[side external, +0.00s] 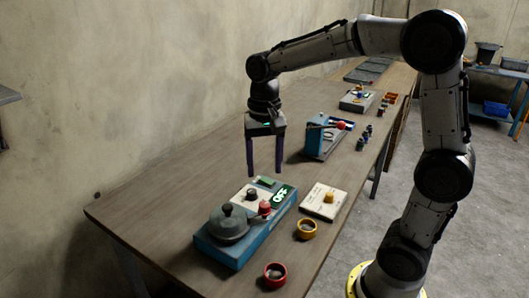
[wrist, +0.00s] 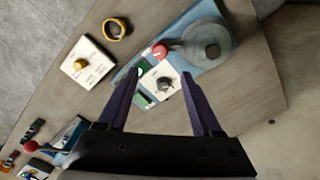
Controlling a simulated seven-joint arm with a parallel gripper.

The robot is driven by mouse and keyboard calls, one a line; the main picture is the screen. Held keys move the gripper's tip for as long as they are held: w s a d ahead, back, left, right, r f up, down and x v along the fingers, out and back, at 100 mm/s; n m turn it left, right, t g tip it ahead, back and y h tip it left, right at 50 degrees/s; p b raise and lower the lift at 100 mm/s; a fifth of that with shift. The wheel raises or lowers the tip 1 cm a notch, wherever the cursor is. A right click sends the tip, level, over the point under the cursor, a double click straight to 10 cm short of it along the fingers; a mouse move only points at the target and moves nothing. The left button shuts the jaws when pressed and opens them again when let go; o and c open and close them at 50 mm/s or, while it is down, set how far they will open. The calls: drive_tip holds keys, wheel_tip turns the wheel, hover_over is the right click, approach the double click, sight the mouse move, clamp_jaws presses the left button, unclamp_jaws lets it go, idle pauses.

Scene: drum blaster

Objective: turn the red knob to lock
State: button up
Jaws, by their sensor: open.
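A blue machine (side external: 240,253) with a grey round drum lid stands near the front of the table. It also shows in the wrist view (wrist: 187,21). The red knob (side external: 265,207) sits on it beside the lid, next to a green display reading OFF (side external: 281,196); in the wrist view the red knob (wrist: 160,51) is just beyond my fingertips. A dark knob (side external: 252,193) sits on its white panel and shows between my fingers in the wrist view (wrist: 164,84). My gripper (side external: 265,175) is open and empty, pointing down above the machine, apart from the knobs.
A white box with a yellow knob (side external: 328,197), a yellow ring (side external: 306,229) and a red ring (side external: 275,274) lie to the machine's right and front. Another blue device with a red ball (side external: 341,126) stands farther back. The table's left side is clear.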

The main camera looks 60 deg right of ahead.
drive_tip(key=shift+r, duration=1.65)
drive_tip(key=s+a+r+n+t, duration=0.1)
drive_tip(key=s+r+t, duration=0.1)
drive_tip(key=s, duration=0.3)
drive_tip(key=s+a+r+n+t, duration=0.1)
drive_tip(key=s+a+r, duration=0.1)
drive_tip(key=s, duration=0.3)
drive_tip(key=s+f+n+t, duration=0.2)
drive_tip(key=s+f+n, duration=0.4)
drive_tip(key=n, duration=0.1)
drive_tip(key=shift+s+a+t, duration=0.15)
drive_tip(key=shift+s+t, duration=0.15)
drive_tip(key=shift+s, duration=0.05)
